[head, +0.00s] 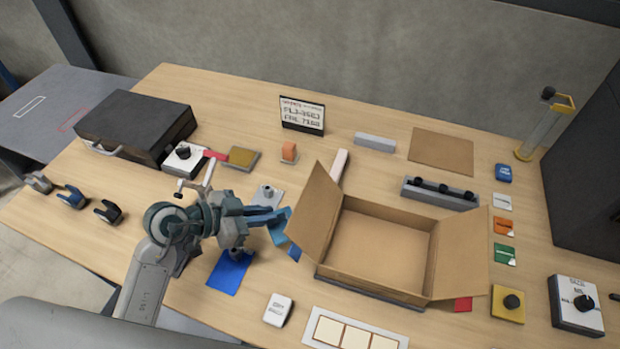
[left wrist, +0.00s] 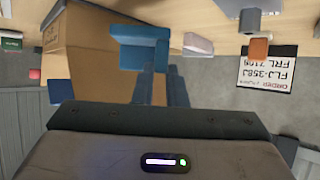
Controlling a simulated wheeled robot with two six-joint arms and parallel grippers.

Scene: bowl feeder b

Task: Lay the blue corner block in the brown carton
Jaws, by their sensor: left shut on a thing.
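The brown carton (head: 384,242) stands open on the table with its flaps spread, and its visible inside is empty. My left gripper (head: 262,218) is just left of the carton's left flap. It is shut on the blue corner block (head: 280,226), which is partly hidden behind the fingers. In the left wrist view the blue corner block (left wrist: 139,45) sits at the fingertips (left wrist: 160,68), with the carton (left wrist: 90,50) to its left. I cannot tell how far the block is above the table. My right gripper is not in view.
A blue mat (head: 230,271) lies below the left gripper. A white strip with square cells (head: 345,331) lies in front of the carton. A grey rail with black knobs (head: 440,192) stands behind it. A black case (head: 135,120) fills the back left.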

